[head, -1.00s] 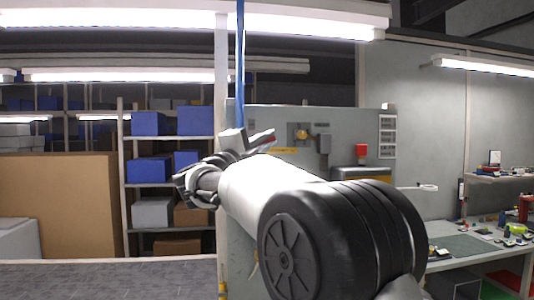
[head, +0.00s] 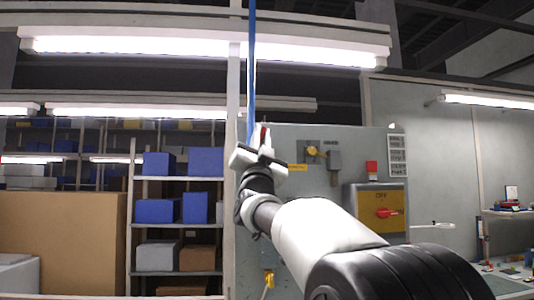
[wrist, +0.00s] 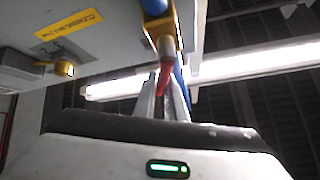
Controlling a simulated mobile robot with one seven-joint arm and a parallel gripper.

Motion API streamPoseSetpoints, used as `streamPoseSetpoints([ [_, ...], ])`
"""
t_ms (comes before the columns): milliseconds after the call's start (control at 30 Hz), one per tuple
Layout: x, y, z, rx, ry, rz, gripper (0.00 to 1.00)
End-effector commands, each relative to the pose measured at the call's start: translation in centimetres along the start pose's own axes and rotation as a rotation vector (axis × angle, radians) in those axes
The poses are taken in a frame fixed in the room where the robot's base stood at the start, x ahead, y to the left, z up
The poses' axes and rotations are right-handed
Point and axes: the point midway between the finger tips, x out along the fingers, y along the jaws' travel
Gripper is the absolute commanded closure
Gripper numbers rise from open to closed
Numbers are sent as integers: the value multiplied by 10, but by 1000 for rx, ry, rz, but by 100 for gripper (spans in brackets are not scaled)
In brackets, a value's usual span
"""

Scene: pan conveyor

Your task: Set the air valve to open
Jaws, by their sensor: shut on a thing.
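The air valve has a red lever that shows in the wrist view (wrist: 165,80), below a grey and brass valve body (wrist: 165,45) on a blue pipe (wrist: 153,8). In the head view the lever (head: 264,133) is a small red strip, roughly upright beside the blue pipe (head: 251,70). My gripper (head: 262,150) is raised at the cabinet's upper left edge. In the wrist view my gripper's two fingers (wrist: 163,98) are closed around the lever's end. The head view largely hides the valve body behind my gripper.
A grey cabinet (head: 310,215) stands behind my arm, with a yellow knob (head: 313,151) and a yellow panel with a red rotary switch (head: 386,212). Shelves with blue bins (head: 158,211) stand left. A workbench (head: 510,285) is at right.

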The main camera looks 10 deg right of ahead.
Motion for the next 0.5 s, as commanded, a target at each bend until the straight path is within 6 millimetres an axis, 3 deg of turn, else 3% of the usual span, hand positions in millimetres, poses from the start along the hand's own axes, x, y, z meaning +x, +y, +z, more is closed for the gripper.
streamPoseSetpoints([
  [500,0,-19,8,-230,-67,-227,100],
])
